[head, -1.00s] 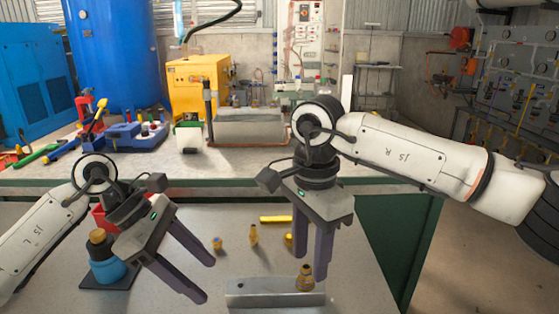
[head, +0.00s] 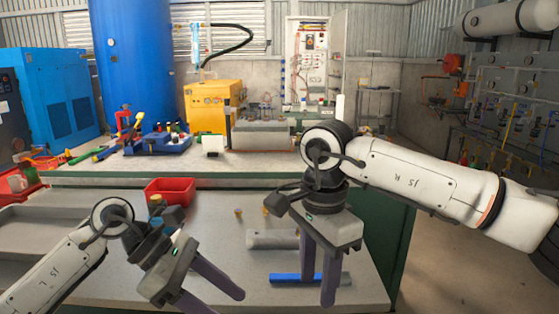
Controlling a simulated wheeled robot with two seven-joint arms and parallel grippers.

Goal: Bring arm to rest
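My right gripper (head: 318,292) hangs fingers down above the front part of the workbench (head: 370,285). Its two fingers are apart, with nothing seen between them. A blue bar (head: 285,279) shows behind its fingers; I cannot tell any contact. My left gripper (head: 215,304) is at the lower left, tilted, with its fingers apart and empty. Its arm partly hides a blue and brass piece (head: 156,200). A grey block (head: 270,240) lies on the bench left of the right gripper. Small brass fittings (head: 238,213) stand behind it.
A red bin (head: 168,187) stands at the bench's back left. Behind it, a long counter (head: 90,177) carries a blue vise (head: 158,143) and tools. A grey tray (head: 30,230) is at the left. The floor (head: 450,270) at right is clear.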

